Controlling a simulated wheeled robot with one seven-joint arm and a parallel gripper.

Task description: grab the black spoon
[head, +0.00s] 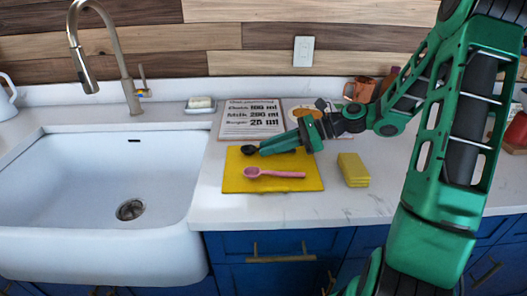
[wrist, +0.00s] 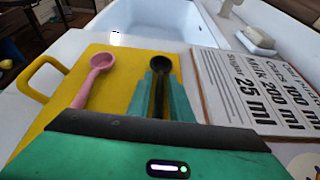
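The black spoon (head: 249,150) lies at the back of the yellow cutting board (head: 310,183). In the wrist view the bowl of the black spoon (wrist: 161,63) shows just beyond my fingertips, and its handle runs back between the fingers. My gripper (head: 268,148) reaches in low from the right, over the board's back edge. In the wrist view the two green fingers of my gripper (wrist: 160,82) stand on either side of the handle. The gap is narrow and dark, so I cannot tell whether they press on it.
A pink spoon (head: 275,173) lies in front on the same board. A yellow sponge (head: 353,169) is to the right. A recipe sheet (head: 250,120) lies behind the board, beside a soap dish (head: 200,106). The white sink (head: 110,180) is to the left.

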